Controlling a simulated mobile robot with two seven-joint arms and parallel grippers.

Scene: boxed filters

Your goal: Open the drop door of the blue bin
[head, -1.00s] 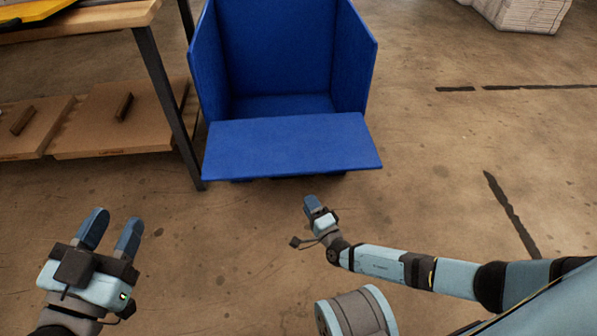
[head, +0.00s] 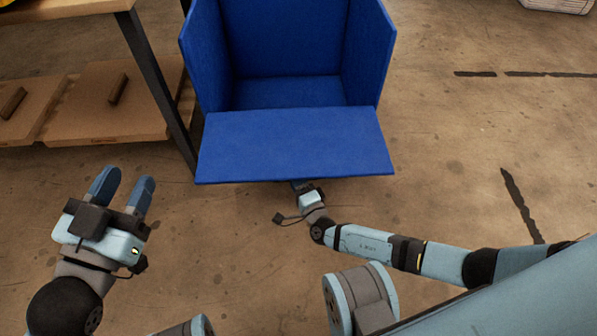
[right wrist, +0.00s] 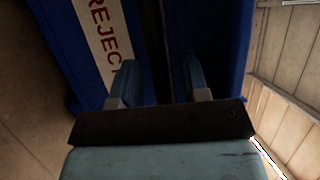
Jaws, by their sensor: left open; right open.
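The blue bin (head: 290,45) stands ahead with its front open. Its drop door (head: 290,145) is folded outward toward me, below the opening; its exact angle is hard to tell. My right gripper (head: 308,192) is at the door's front edge, its fingertips hidden beneath the door. In the right wrist view my right gripper (right wrist: 162,78) is open, its fingers close against blue panels, one bearing a "REJECT" label (right wrist: 105,40); contact cannot be told. My left gripper (head: 123,188) is open and empty, left of the door and apart from it.
A wooden-topped table (head: 60,14) with a dark leg and a low shelf (head: 110,110) stands close to the bin's left side. The floor to the right of the bin is clear apart from dark marks. A pale stack (head: 556,5) is at the far right.

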